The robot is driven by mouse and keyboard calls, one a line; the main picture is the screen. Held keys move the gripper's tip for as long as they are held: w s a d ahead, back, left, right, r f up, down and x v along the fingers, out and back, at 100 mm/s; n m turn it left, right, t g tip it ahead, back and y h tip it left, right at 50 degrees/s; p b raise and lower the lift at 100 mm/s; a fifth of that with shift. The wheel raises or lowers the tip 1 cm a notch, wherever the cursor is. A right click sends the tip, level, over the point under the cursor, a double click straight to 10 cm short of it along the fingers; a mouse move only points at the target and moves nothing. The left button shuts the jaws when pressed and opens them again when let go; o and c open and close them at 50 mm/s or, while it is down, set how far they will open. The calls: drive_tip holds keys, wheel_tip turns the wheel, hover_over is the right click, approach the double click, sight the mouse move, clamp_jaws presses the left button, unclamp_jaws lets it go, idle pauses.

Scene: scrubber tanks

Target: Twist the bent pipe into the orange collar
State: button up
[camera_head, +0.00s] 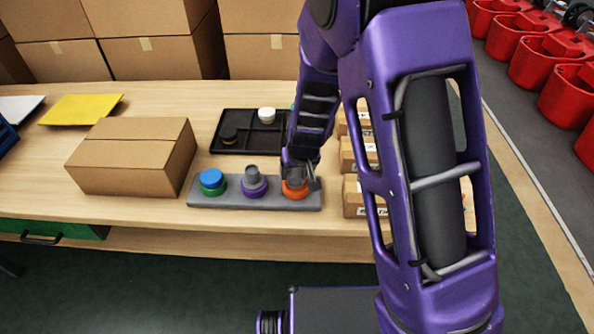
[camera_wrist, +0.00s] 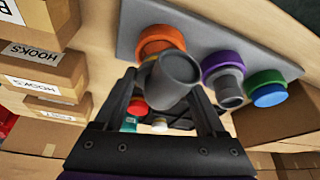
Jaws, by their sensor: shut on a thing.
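The orange collar (camera_head: 294,190) stands at the right end of a grey base plate (camera_head: 230,203). It also shows in the wrist view (camera_wrist: 155,45). The grey bent pipe (camera_wrist: 176,78) is between my gripper's fingers, its lower end at the orange collar and its open mouth facing the wrist camera. My gripper (camera_head: 299,176) is shut on the pipe just above the collar; both fingers show in the wrist view (camera_wrist: 166,95). How deep the pipe sits in the collar cannot be told. My gripper hides part of the pipe in the head view.
On the same plate, a purple collar (camera_head: 254,187) holds a grey fitting and a green collar (camera_head: 212,190) bears a blue cap. A black tray (camera_head: 240,146) with several small parts lies behind. A cardboard box (camera_head: 125,165) stands left; small labelled boxes (camera_head: 353,196) stand close right.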

drive_tip(key=shift+f, duration=0.3)
drive_tip(key=shift+f+b, duration=0.3)
drive_tip(key=shift+b, duration=0.15)
drive_tip(key=shift+f, duration=0.2)
idle(0.5)
drive_tip(key=shift+f+b, duration=0.2)
drive_tip(key=shift+b, duration=0.2)
drive_tip(key=shift+f+b, duration=0.3)
drive_tip(key=shift+f, duration=0.05)
idle(0.6)
drive_tip(key=shift+r+p, duration=0.15)
drive_tip(key=shift+p, duration=0.35)
drive_tip(key=shift+a+m+h+p, duration=0.15)
drive_tip(key=shift+m+h+p, duration=0.45)
drive_tip(key=shift+m+p, duration=1.2)
drive_tip(key=shift+a+m+h+p, duration=0.15)
drive_tip(key=shift+m+h+p, duration=0.55)
drive_tip(key=shift+p, duration=1.85)
drive_tip(key=shift+m+p, duration=0.3)
drive_tip(key=shift+m, duration=0.2)
